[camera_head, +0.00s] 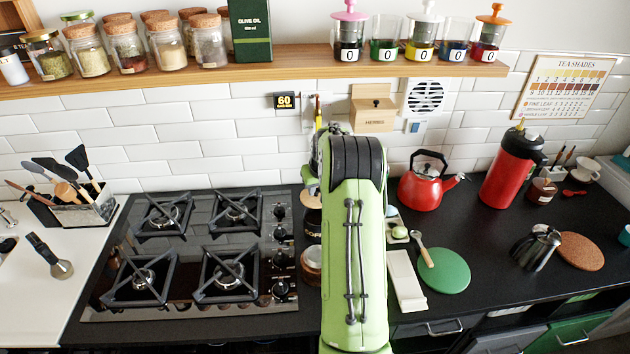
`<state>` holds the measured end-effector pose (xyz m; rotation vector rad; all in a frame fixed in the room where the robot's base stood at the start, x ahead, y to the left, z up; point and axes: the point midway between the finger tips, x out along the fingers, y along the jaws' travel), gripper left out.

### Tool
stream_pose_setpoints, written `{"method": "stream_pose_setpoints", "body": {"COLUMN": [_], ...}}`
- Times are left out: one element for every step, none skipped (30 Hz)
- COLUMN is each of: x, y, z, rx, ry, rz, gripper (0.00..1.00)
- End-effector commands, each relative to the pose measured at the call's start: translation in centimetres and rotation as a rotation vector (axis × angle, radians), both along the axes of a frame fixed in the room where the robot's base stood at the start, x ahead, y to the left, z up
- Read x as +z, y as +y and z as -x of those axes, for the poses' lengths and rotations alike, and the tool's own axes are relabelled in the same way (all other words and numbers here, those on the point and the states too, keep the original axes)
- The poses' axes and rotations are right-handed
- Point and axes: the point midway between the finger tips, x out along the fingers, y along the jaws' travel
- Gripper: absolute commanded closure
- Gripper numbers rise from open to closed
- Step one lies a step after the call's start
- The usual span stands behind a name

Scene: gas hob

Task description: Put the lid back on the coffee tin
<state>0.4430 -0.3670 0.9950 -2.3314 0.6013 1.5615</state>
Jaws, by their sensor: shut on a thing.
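The coffee tin (312,229) is dark with pale lettering, of which only the left part shows. It stands on the black counter just right of the hob's knobs, partly hidden by my green arm. A brownish round piece, seemingly the lid (312,200), shows at the tin's top. My gripper (314,183) is just above it, mostly hidden behind my arm, and is shut on what looks like this lid. I cannot tell whether the lid touches the tin's rim or is held just above it.
A glass jar (311,262) stands in front of the tin. The gas hob (200,250) is to the left. A red kettle (425,185), a red flask (508,170) and a green round mat (445,272) are to the right. A wooden shelf (290,62) runs above.

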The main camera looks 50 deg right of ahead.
Motion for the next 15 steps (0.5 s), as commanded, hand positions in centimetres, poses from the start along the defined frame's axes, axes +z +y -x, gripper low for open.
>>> {"method": "stream_pose_setpoints", "body": {"x": [-0.1, -0.2, -0.4, -0.6, -0.9, -1.2, -1.5, -1.8, -2.3, -2.6, -3.0, -3.5, -3.8, -4.2, -4.6], "y": [-0.1, -0.1, -0.1, 0.0, 0.0, 0.0, 0.0, 0.0, 0.0, 0.0, 0.0, 0.0, 0.0, 0.0, 0.0], "z": [0.2, 0.2, 0.2, 0.1, 0.1, 0.1, 0.1, 0.1, 0.1, 0.1, 0.1, 0.1, 0.1, 0.1, 0.1], "rx": [-0.004, -0.004, -0.004, -0.004, -0.003, -0.003, -0.002, -0.002, -0.001, -0.001, -0.001, -0.001, -0.001, -0.001, -0.001], "ry": [0.000, 0.000, 0.000, 0.000, 0.001, 0.001, 0.001, 0.001, 0.001, 0.002, 0.002, 0.002, 0.002, 0.001, 0.001], "rz": [0.001, 0.001, 0.001, 0.001, 0.001, 0.001, 0.000, 0.000, 0.000, -0.001, -0.001, -0.001, -0.001, -0.001, 0.000], "gripper": [1.00, 1.00, 1.00, 1.00, 1.00, 1.00, 1.00, 1.00, 1.00, 1.00, 1.00, 1.00, 1.00, 1.00, 1.00]}}
